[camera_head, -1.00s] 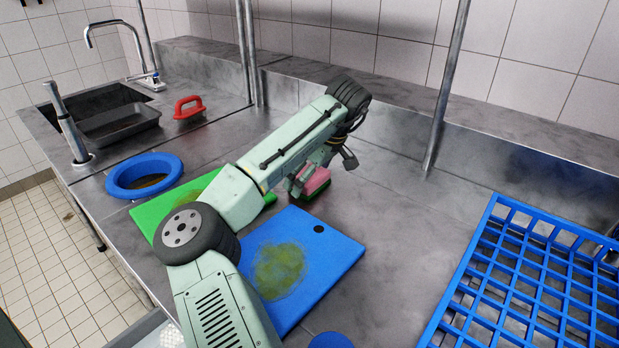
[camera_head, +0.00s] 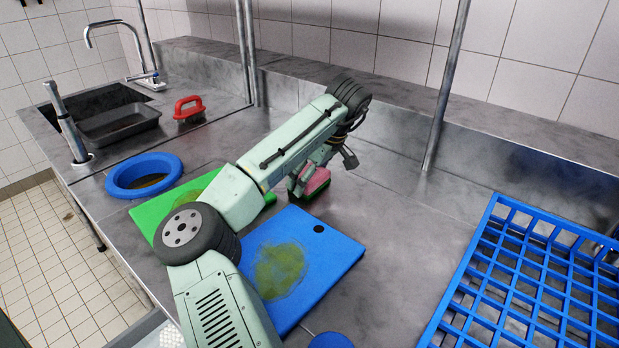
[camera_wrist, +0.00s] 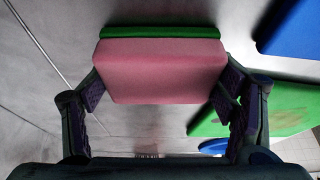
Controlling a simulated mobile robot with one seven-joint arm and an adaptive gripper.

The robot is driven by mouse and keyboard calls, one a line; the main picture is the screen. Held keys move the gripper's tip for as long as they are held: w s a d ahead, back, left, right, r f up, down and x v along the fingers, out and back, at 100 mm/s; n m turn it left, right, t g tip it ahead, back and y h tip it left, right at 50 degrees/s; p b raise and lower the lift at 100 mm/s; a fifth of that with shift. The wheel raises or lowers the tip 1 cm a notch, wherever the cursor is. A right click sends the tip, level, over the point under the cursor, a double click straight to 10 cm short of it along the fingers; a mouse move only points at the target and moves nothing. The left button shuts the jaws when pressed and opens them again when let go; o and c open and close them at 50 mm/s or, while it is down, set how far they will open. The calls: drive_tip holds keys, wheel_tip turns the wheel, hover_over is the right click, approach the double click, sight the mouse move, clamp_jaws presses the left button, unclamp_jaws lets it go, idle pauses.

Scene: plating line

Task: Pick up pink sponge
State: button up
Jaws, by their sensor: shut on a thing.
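The pink sponge (camera_head: 316,180) has a green scouring layer along one side. In the head view it is at the counter behind the blue cutting board, partly hidden by my arm. It fills the middle of the wrist view (camera_wrist: 160,70), with the green layer on the far side. My gripper (camera_wrist: 160,90) has one finger against each side of the sponge and is shut on it. In the head view my gripper (camera_head: 302,184) is mostly hidden behind my arm. I cannot tell whether the sponge touches the counter.
A stained blue cutting board (camera_head: 330,262) and a stained green one (camera_head: 150,215) lie nearby. A blue bowl (camera_head: 112,182), red-handled scrubber (camera_head: 188,110) and sink (camera_head: 95,100) are at left. A blue rack (camera_head: 478,262) stands at right. A metal post (camera_head: 445,95) rises behind.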

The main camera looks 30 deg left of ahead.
sight(302, 174)
drive_tip(key=shift+r+b, duration=0.35)
drive_tip(key=shift+r, duration=0.15)
drive_tip(key=shift+s+a+r+b, duration=0.1)
drive_tip(key=shift+s+r+b, duration=0.25)
drive_tip(key=shift+r, duration=0.3)
drive_tip(key=shift+s+r+b, duration=0.2)
drive_tip(key=shift+r+b, duration=0.1)
drive_tip(key=shift+r, duration=0.3)
drive_tip(key=s+b, duration=0.1)
drive_tip(key=s, duration=0.4)
drive_tip(key=s+r+b, duration=0.1)
drive_tip(key=s, duration=0.4)
drive_tip(key=s+b, duration=0.1)
drive_tip(key=s, duration=0.4)
drive_tip(key=shift+r+b, duration=0.25)
drive_tip(key=shift+b, duration=0.1)
drive_tip(key=o, duration=0.3)
drive_tip(key=c, duration=0.4)
